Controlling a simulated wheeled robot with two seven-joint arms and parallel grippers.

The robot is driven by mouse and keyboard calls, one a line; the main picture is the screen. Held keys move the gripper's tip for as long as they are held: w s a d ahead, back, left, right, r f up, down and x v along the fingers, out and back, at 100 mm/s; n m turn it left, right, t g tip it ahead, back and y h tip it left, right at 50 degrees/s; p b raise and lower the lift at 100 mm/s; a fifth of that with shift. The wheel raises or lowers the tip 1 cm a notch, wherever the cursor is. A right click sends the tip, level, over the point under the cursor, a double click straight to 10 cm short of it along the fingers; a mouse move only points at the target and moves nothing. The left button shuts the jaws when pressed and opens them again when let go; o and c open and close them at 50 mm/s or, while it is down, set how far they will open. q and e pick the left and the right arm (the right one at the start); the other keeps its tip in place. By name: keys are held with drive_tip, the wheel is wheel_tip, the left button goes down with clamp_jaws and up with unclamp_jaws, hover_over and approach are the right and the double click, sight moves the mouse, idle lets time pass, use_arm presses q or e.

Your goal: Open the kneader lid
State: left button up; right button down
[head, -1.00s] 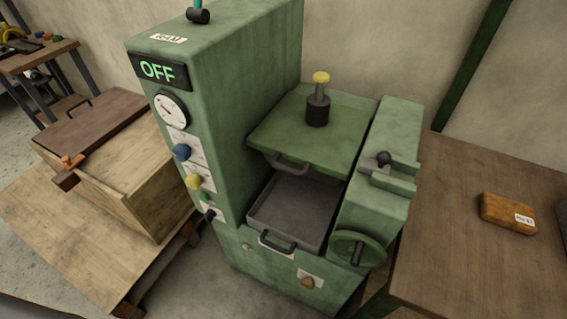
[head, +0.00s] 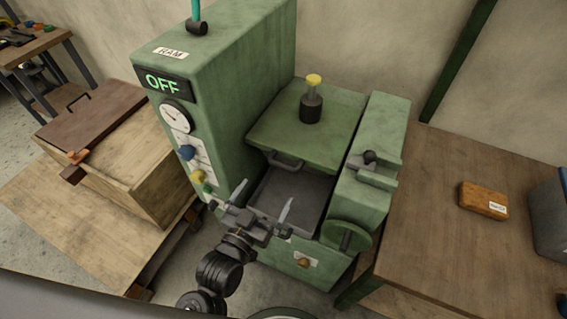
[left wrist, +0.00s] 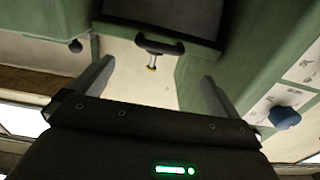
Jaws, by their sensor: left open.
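The green kneader (head: 225,80) stands in the middle, its display reading OFF. Its lid (head: 335,140) is a flat green plate, lying behind the dark open trough (head: 292,190), with a bar handle (head: 285,161) on its front edge. My left gripper (head: 264,200) is open and empty in front of the trough, apart from the lid handle. It hides the tray's front handle. In the left wrist view, a dark bar handle (left wrist: 160,46) shows beyond the open left fingers (left wrist: 156,80); I cannot tell which handle it is. My right gripper is not in view.
A yellow-topped post (head: 312,98) stands on the lid. A green side housing (head: 372,165) with a handwheel (head: 350,237) bounds the trough at right. Blue (head: 187,152) and yellow (head: 197,177) knobs are at left. A wooden table (head: 455,255) holds an orange-brown block (head: 483,200).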

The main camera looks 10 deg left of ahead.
sight(281, 168)
use_arm(q)
drive_tip(key=p+x, duration=0.2)
drive_tip(key=x, duration=0.7)
drive_tip(key=shift+w, duration=0.1)
drive_tip(key=shift+x, duration=0.75)
drive_tip(key=shift+f, duration=0.1)
